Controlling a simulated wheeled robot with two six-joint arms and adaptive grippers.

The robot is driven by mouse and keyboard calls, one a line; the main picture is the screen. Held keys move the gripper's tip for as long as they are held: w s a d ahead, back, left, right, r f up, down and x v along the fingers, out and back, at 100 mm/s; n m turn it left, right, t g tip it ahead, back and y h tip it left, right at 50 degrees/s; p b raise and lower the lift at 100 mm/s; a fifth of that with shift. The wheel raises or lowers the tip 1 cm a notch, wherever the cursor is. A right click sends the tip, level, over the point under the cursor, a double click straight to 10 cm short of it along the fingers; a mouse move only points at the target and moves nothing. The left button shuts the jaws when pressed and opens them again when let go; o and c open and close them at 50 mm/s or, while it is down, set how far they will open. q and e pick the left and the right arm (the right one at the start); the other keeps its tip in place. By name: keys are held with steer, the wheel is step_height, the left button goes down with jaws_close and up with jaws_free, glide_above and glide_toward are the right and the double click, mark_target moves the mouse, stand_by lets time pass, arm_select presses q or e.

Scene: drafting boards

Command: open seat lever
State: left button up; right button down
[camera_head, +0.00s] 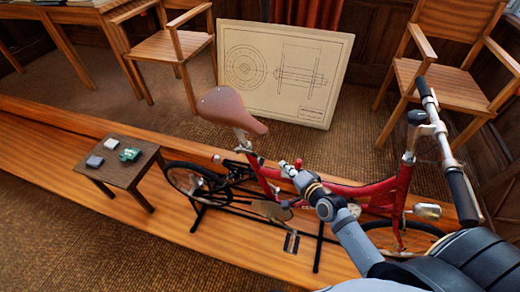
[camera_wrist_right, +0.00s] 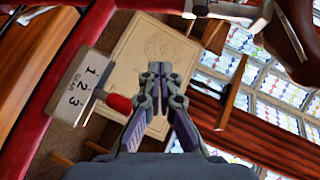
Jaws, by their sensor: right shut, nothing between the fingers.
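The red bicycle (camera_head: 340,190) stands on a black stand, with a brown saddle (camera_head: 232,108) on a silver seat post. A small silver part sits at the seat clamp (camera_head: 243,148), below the saddle; I cannot clearly make out the seat lever. My right gripper (camera_head: 292,172) is over the bicycle's frame, to the right of the seat clamp. In the right wrist view my right gripper (camera_wrist_right: 158,70) is shut and empty, its fingertips together. The silver post (camera_wrist_right: 222,10) and brown saddle (camera_wrist_right: 308,45) show at the top and upper right there. My left gripper is not in view.
A gear panel (camera_wrist_right: 75,88) marked 1 2 3, with a red knob (camera_wrist_right: 119,103), is close left of my right gripper. A small table (camera_head: 125,172) holds several small items. A drawing board (camera_head: 283,72) and wooden chairs stand behind the bicycle.

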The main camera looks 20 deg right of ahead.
mark_target(246, 153)
steer(key=shift+m+t+y, duration=0.3)
steer(key=shift+y, duration=0.1)
steer(key=r, duration=0.2)
steer(key=a+r, duration=0.1)
steer(key=r, duration=0.1)
steer(key=shift+w+a+r, duration=0.1)
steer(key=shift+w, duration=0.05)
steer(key=shift+w, duration=0.1)
steer(key=w+a+f, duration=0.3)
steer(key=w+a, duration=0.2)
steer(key=w, duration=0.1)
steer(key=shift+w+a, duration=0.35)
steer(key=shift+w, duration=0.05)
